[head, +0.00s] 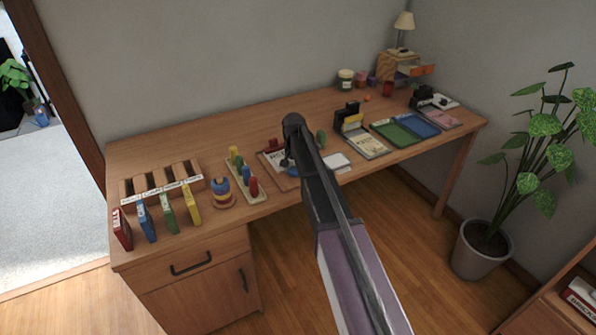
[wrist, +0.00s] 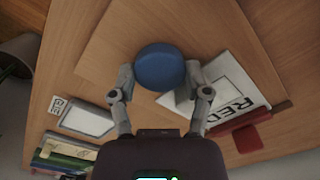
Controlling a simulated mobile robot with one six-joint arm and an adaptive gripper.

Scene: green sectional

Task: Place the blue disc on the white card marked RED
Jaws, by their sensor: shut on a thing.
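The blue disc (wrist: 160,67) is between the two fingers of my gripper (wrist: 160,76), which is shut on it. In the head view the disc (head: 293,172) shows partly behind my arm. The white card marked RED (wrist: 232,86) lies just right of the disc in the wrist view, on a wooden board. The card's near corner is partly behind my right finger. In the head view the card (head: 275,158) is left of my arm and partly hidden. I cannot tell how high the disc is above the board.
A red object (wrist: 240,138) sits at the card's edge. A white pad (head: 336,161) lies right of my arm. A peg board with coloured pegs (head: 246,180) and a ring stack (head: 222,193) stand to the left. Green and blue trays (head: 398,133) lie farther right.

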